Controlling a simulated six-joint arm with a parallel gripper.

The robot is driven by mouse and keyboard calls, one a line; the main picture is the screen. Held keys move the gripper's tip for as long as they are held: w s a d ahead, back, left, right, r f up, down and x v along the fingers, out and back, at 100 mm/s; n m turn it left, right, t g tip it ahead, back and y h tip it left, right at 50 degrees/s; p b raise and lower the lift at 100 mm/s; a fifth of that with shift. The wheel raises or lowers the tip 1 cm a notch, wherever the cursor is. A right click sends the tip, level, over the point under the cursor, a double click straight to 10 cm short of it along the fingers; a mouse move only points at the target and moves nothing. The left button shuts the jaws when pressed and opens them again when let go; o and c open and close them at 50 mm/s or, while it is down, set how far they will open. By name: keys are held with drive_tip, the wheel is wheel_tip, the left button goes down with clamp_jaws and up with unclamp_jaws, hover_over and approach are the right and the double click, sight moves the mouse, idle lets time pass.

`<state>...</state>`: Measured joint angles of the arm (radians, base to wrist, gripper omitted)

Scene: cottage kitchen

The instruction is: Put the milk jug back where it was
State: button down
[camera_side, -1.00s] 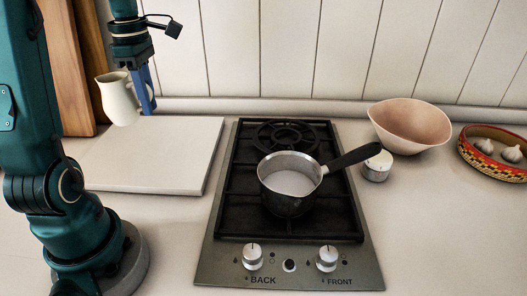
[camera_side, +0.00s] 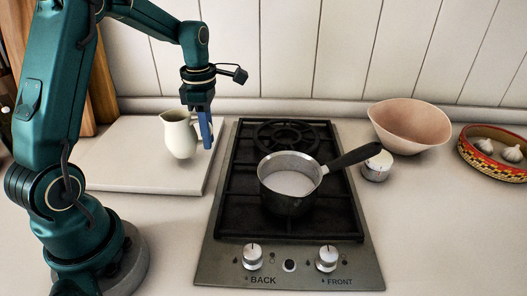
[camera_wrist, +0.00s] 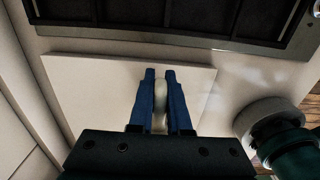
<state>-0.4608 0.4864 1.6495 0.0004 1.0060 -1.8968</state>
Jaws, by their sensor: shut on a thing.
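The cream milk jug (camera_side: 179,135) hangs upright from my gripper (camera_side: 205,132) in the side view, over the right part of the pale board (camera_side: 130,172). My gripper's blue fingers are shut on the jug at its right side, where its handle is mostly hidden by them. Whether the jug's base touches the board is hard to tell; it looks a little above it. In the wrist view, a narrow pale part of the jug (camera_wrist: 161,103) shows between the blue fingers (camera_wrist: 160,76), with the board (camera_wrist: 90,82) beneath.
Right of the board is the gas hob (camera_side: 229,222) with a saucepan (camera_side: 289,190) of white liquid, its handle pointing right. A small white-topped timer (camera_side: 376,168), a pink bowl (camera_side: 409,122) and a patterned dish (camera_side: 492,160) of garlic stand further right. The board's left part is clear.

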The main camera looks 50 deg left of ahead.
drive_tip(key=shift+f, duration=0.9)
drive_tip(key=shift+f, duration=0.1)
drive_tip(key=c, duration=0.9)
unclamp_jaws()
drive_tip(key=shift+f, duration=0.1)
drive_tip(key=shift+o, duration=0.2)
